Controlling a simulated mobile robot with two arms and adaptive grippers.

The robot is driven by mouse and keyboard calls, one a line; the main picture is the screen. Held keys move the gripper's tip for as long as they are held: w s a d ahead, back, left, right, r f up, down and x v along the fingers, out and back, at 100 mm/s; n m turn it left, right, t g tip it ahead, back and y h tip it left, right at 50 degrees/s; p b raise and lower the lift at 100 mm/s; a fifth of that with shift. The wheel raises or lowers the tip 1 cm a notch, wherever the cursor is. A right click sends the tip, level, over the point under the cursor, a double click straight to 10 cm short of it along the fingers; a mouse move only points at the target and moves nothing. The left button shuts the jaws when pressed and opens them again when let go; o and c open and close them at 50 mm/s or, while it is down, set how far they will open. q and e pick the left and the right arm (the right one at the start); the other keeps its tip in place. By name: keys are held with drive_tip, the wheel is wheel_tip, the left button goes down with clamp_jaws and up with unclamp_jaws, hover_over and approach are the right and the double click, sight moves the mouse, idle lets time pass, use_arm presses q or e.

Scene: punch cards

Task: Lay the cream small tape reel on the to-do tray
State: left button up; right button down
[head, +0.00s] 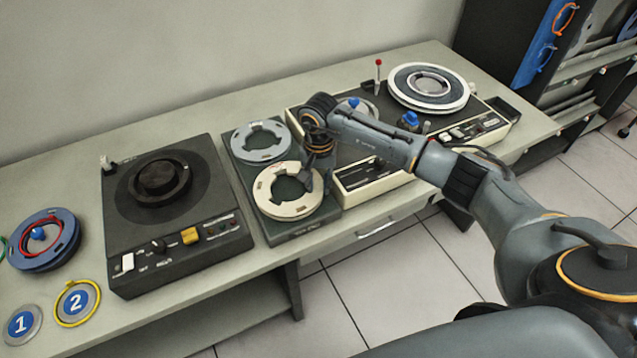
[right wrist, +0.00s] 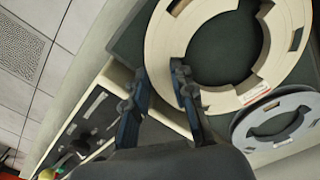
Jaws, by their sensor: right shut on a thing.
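The cream small tape reel (head: 272,203) is over the front half of a dark green tray (head: 243,185), roughly level; I cannot tell whether it touches the tray. No label shows whether this is the to-do tray. My right gripper (head: 314,181) is shut on the reel's right rim. In the right wrist view, my right gripper's fingers (right wrist: 159,75) straddle the cream ring (right wrist: 225,97), one outside it and one at its inner opening. A grey reel (head: 262,156) lies behind it on the same tray, and it also shows in the right wrist view (right wrist: 245,130). My left gripper is not in view.
A dark turntable unit (head: 120,220) stands left of the tray. A tape deck with a white reel (head: 400,85) stands to the right, under my right arm. A blue reel (head: 42,258) and two numbered discs (head: 77,300) lie at the far left. The table's front edge is close.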

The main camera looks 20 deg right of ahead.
drive_tip(key=shift+b, duration=0.35)
idle(0.5)
drive_tip(key=shift+f+b, duration=0.6)
drive_tip(key=shift+b, duration=0.2)
drive_tip(key=c, duration=1)
unclamp_jaws()
drive_tip(key=shift+c, duration=0.2)
drive_tip(key=shift+c, duration=0.2)
drive_tip(key=shift+s, duration=0.1)
drive_tip(key=c, duration=0.3)
drive_tip(key=shift+r+p, duration=2.3)
drive_tip(key=shift+r, duration=2.25)
